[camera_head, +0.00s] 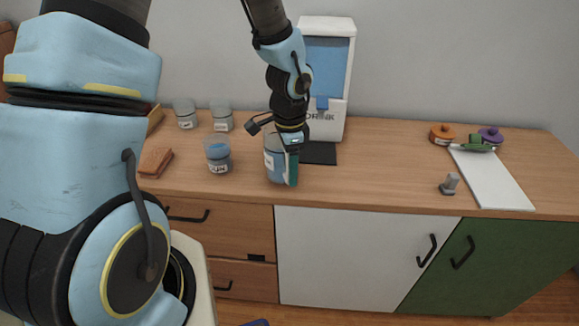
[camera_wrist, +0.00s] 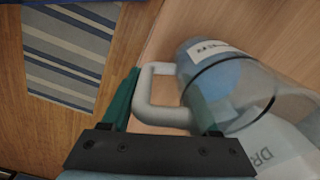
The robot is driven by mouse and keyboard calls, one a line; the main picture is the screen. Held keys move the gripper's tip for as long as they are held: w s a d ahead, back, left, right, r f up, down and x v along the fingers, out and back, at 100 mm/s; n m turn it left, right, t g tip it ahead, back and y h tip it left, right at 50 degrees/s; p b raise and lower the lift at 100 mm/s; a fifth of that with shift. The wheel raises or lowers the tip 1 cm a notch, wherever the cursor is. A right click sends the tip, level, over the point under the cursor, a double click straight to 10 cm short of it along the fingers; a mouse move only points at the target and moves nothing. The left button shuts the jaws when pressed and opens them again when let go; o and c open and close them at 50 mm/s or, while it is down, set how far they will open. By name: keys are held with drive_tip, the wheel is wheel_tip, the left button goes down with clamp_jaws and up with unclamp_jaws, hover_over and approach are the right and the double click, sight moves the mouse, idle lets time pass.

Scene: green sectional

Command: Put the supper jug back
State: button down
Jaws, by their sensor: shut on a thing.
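The jug (camera_head: 272,162) is clear, with blue inside, a white label and a white handle. It is upright on or just above the front of the wooden counter; a small gap under it cannot be told. In the wrist view, the jug (camera_wrist: 236,87) is at the right. Its white handle (camera_wrist: 150,112) is between my teal fingers. My gripper (camera_head: 291,165) points down and is shut on the handle; the fingers also show in the wrist view (camera_wrist: 165,112). The jug's near side is partly hidden by a finger.
A white drink dispenser (camera_head: 343,70) with a black mat (camera_head: 320,153) stands behind the jug. Jars (camera_head: 218,157), (camera_head: 186,114), (camera_head: 222,116) are at left, near a brown block (camera_head: 155,162). A white board (camera_head: 490,178) and small grey object (camera_head: 449,184) are at right. The counter between is clear.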

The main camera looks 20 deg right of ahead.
drive_tip(key=shift+f, duration=0.1)
drive_tip(key=shift+c, duration=0.7)
unclamp_jaws()
wheel_tip(320, 180, up, 12)
drive_tip(key=shift+r, duration=0.15)
drive_tip(key=w+a+n+t, duration=0.1)
drive_tip(key=a+n, duration=1.6)
drive_tip(key=a, duration=0.8)
drive_tip(key=shift+a+r+n, duration=0.15)
drive_tip(key=shift+r+n, duration=0.25)
drive_tip(key=shift+w, duration=0.15)
